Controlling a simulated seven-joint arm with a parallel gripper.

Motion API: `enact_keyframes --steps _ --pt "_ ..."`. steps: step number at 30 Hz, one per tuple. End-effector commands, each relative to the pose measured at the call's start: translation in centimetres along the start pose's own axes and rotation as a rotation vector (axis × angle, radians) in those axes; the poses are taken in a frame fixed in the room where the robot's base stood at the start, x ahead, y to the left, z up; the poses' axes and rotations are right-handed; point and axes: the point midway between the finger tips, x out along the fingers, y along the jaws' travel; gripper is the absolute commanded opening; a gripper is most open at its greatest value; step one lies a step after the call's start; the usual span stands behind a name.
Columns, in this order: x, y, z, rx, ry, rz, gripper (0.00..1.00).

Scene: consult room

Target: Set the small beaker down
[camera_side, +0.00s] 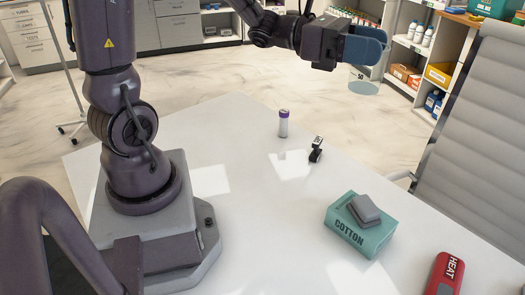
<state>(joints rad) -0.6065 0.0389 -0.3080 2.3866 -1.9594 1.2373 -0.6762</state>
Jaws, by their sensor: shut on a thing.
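The small beaker (362,86) is clear glass with dark markings on its side. It hangs upright, or close to it, below the blue fingers of my gripper (366,50) at the upper right of the side view. My gripper is shut on it, and the fingers hide its upper part. The beaker is in the air, well apart from the white table (235,150). In the picture it shows against the floor and shelves beyond the table. I cannot tell how far above the table it is.
A purple-capped vial (283,124) and a small black item (317,149) stand mid-table. A teal cotton box (347,236) with a grey object (364,208) on top is nearer. A red heat pack (446,275) lies front right. A grey chair (470,140) stands at right.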

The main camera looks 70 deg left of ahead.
Motion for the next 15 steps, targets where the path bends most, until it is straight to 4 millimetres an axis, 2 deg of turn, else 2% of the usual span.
enact_keyframes --steps 4,8,11,15 --pt "-0.1 -3.4 -1.9 -0.005 0.006 -0.210 0.32" --pt "-0.9 -6.6 -3.8 -0.008 0.011 -0.434 0.32" --pt "-2.3 -9.0 -5.5 -0.009 0.014 -0.647 0.32" --pt "-5.2 -11.9 -7.7 -0.008 0.022 -0.972 0.32"
